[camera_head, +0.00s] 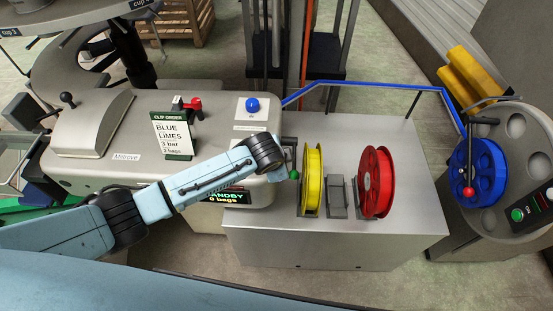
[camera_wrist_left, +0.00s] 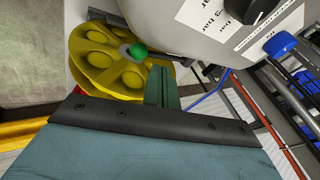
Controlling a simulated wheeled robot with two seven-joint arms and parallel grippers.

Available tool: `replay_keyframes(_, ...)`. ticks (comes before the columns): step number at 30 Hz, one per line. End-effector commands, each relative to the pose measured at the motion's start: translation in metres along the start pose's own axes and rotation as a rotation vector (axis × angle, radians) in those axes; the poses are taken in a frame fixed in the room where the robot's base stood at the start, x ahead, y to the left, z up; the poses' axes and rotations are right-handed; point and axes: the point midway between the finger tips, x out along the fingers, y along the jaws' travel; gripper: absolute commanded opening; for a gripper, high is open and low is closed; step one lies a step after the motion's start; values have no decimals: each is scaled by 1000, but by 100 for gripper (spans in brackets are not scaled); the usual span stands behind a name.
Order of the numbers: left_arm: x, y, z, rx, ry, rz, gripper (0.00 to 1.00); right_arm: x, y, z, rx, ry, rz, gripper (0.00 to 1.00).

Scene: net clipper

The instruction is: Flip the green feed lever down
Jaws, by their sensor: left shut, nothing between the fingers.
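The green feed lever shows as a round green knob (camera_head: 294,174) between the end of the machine and the yellow reel (camera_head: 313,180). In the left wrist view the green knob (camera_wrist_left: 138,51) lies in front of the yellow reel (camera_wrist_left: 115,60), just left of the fingertips. Its stem is mostly hidden, and I cannot tell how the lever is tilted. My left gripper (camera_head: 290,152) is at the machine's right end, close to the knob. Its fingers (camera_wrist_left: 161,75) are shut and empty; contact with the knob cannot be told. My right gripper is not in view.
A red reel (camera_head: 376,183) stands right of the yellow one on the grey cabinet (camera_head: 420,205). A blue button (camera_head: 252,105) and a red lever (camera_head: 193,104) are on the machine top. A blue reel (camera_head: 478,172) is at far right.

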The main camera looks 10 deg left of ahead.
Motion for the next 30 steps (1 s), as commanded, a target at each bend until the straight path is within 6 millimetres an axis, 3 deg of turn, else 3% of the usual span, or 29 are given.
replay_keyframes(6,-32,6,2,0,3,-1,0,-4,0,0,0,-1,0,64)
replay_keyframes(12,-50,9,2,0,3,-1,0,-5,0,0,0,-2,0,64)
replay_keyframes(30,-56,10,2,0,2,-1,0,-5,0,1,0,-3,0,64)
